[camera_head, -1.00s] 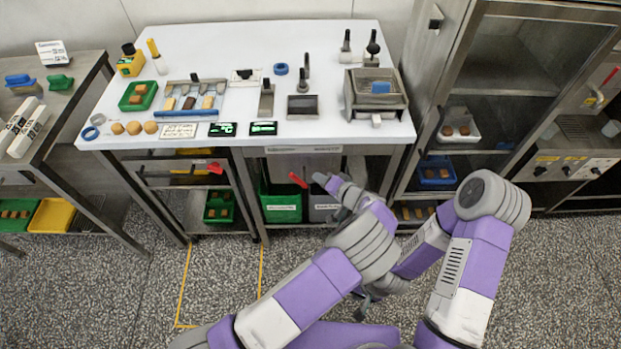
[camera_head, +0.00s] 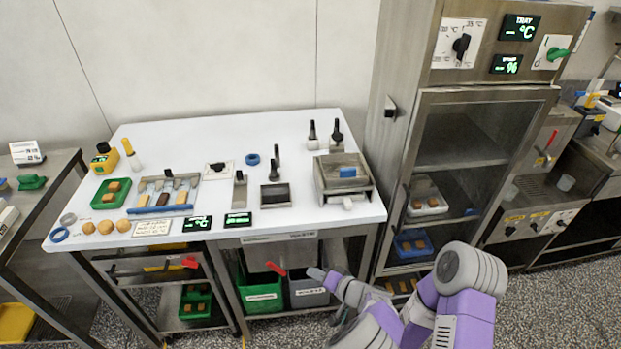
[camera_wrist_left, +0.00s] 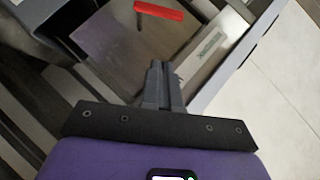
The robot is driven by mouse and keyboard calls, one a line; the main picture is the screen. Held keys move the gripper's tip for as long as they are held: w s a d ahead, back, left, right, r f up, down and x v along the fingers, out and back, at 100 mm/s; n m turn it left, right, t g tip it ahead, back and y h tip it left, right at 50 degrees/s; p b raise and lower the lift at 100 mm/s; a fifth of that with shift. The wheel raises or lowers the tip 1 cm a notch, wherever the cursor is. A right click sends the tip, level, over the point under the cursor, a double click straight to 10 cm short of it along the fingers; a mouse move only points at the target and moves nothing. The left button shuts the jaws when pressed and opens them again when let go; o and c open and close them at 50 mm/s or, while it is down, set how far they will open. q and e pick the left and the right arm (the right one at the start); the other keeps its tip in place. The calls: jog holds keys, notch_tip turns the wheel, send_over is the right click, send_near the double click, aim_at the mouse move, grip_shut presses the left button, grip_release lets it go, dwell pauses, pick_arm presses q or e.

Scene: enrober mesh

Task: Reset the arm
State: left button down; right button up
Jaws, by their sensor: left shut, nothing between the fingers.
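My left gripper (camera_head: 316,273) is in front of the worktable (camera_head: 290,135), low by the bins under it. In the left wrist view its fingers (camera_wrist_left: 158,75) are together with nothing between them. My right gripper cannot be made out in the head view.
Under the table stand a green bin (camera_head: 262,297) and a grey bin (camera_head: 309,293), close to my left gripper. A tall steel cabinet (camera_head: 392,190) stands at the right of the table. The tabletop holds trays, tools and several brown pieces.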

pick_arm(q)
jog(key=shift+a+f, duration=0.1)
jog(key=s+a+f+n+g+h, duration=0.1)
jog(key=s+a+f+g+h, duration=0.1)
jog(key=s+a+f+g, duration=0.4)
jog(key=s+a+f+g+h, duration=0.25)
jog(key=s+a+f, duration=0.25)
jog(key=f, duration=0.4)
jog(key=s+a+n+h, duration=0.2)
jog(key=s+n+h, duration=0.3)
jog(key=s+h, duration=0.4)
jog(key=shift+s+r+n+p, duration=0.3)
jog(key=shift+s+r+p, duration=0.15)
jog(key=shift+s, duration=2.05)
